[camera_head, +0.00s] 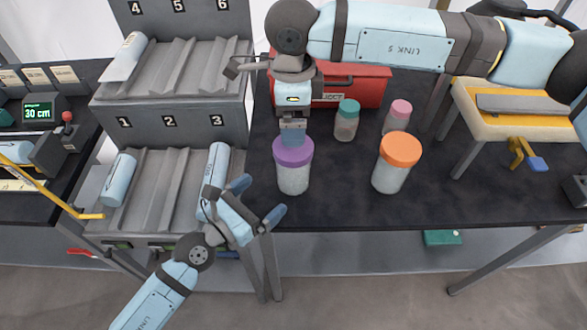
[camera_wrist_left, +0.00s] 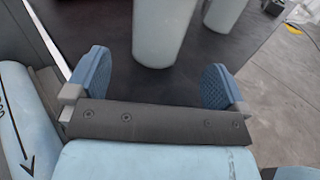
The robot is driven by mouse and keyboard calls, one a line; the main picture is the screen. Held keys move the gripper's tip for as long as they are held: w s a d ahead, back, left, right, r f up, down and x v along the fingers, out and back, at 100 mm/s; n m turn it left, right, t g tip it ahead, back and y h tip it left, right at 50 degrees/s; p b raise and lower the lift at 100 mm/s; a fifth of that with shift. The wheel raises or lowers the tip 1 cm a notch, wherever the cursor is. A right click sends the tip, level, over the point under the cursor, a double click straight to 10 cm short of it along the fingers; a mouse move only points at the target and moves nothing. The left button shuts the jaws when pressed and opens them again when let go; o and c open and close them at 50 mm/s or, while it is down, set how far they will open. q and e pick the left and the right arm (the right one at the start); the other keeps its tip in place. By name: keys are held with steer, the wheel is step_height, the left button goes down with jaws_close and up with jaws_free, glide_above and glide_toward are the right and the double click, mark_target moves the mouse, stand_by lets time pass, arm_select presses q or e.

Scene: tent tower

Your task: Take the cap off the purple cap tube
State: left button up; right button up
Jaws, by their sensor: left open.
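The purple cap tube (camera_head: 293,179) stands upright on the black table, with its purple cap (camera_head: 293,150) on. My left gripper (camera_head: 259,199) is open and empty, in front of and to the left of the tube. In the left wrist view the pale lower body of a tube, likely the purple cap one (camera_wrist_left: 160,32), stands beyond the open blue fingers of this gripper (camera_wrist_left: 156,78). My right gripper (camera_head: 293,132) points down at the purple cap from above. Its fingers are seen edge-on, so their opening and any contact with the cap are unclear.
An orange-capped tube (camera_head: 393,165) stands to the right, with smaller teal-capped (camera_head: 347,120) and pink-capped (camera_head: 397,116) tubes behind. A red box (camera_head: 355,86) is at the back. A grey numbered rack (camera_head: 170,132) with pale cylinders is at left. The table's front edge is near my left gripper.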

mark_target(293, 149)
arm_select(q)
steer(key=x, duration=0.9)
steer(key=shift+w+d+f, duration=0.1)
steer(key=shift+w+d, duration=0.1)
steer(key=shift+w, duration=0.05)
steer(key=c, duration=1.2)
arm_select(e)
step_height(293, 149, up, 4)
steer(key=m, duration=0.8)
steer(key=shift+m, duration=0.4)
step_height(293, 149, down, 12)
steer(key=shift+s+d+r, duration=0.1)
steer(key=shift+s+d, duration=0.05)
